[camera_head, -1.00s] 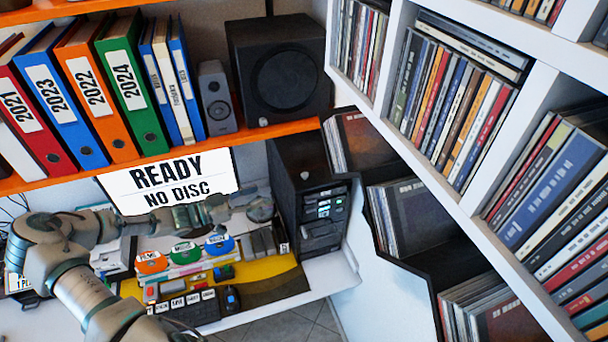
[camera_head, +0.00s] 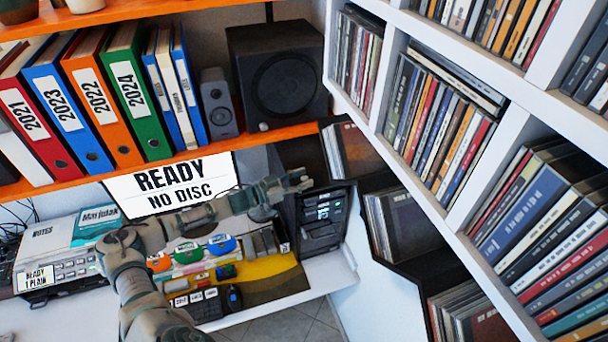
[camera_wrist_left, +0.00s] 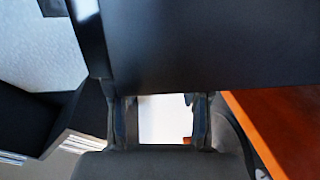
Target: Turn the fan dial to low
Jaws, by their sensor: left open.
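The black computer tower (camera_head: 321,222) stands at the end of the desk, right of the screen. I cannot make out a fan dial now; my left gripper (camera_head: 303,180) covers the upper front of the tower, where a small pale knob showed earlier. The left gripper is open, its fingers pointing right, in front of the tower. Whether it touches the tower I cannot tell. In the left wrist view the two fingers (camera_wrist_left: 163,118) are apart with a pale patch between them, and a large dark panel (camera_wrist_left: 190,45) fills the upper middle. My right gripper is not in view.
An orange shelf (camera_head: 180,158) with binders and a black speaker (camera_head: 285,72) runs above the arm. A white screen (camera_head: 172,183) reads "READY NO DISC". White disc shelves (camera_head: 392,70) crowd the right. Coloured discs and a keyboard lie on the desk below.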

